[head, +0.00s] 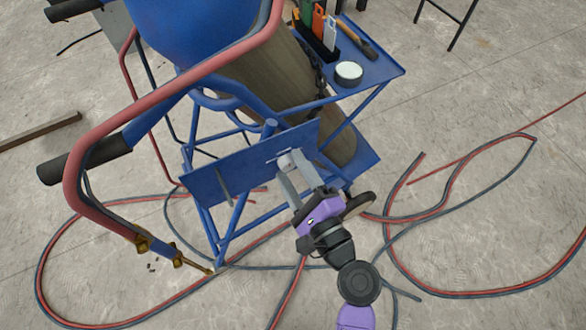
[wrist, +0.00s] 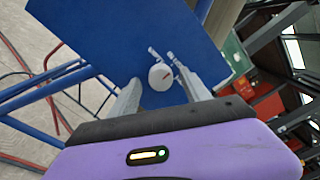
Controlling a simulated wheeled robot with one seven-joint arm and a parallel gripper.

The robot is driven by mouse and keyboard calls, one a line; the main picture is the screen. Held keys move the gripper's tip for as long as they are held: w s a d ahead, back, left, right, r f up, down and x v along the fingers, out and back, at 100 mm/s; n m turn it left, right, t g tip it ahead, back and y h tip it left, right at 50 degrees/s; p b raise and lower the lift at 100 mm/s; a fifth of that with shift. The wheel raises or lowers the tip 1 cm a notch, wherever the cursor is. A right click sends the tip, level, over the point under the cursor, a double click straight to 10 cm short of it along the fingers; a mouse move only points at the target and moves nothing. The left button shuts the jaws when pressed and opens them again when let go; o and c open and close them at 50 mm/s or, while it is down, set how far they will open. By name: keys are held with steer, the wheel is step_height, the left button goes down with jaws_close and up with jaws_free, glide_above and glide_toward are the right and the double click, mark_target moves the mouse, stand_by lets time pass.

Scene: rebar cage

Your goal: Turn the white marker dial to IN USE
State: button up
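In the head view the panel (head: 225,178) is on the front of a blue cart, and the dial (head: 287,161) is partly hidden by my fingers. My gripper (head: 291,172) is open at the panel, with one finger on each side of the dial. In the wrist view the fingertips are apart; I cannot tell whether they touch the dial.
The blue cart carries a gas cylinder (head: 262,75) and a side shelf (head: 378,72) with tools and a white-topped round tin (head: 348,72). Red and grey hoses (head: 440,290) loop across the concrete floor.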

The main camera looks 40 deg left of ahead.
steer(key=shift+d, duration=0.1)
steer(key=v, duration=0.7)
steer(key=shift+s+d, duration=0.15)
steer(key=shift+d, duration=0.15)
stand_by(0.4)
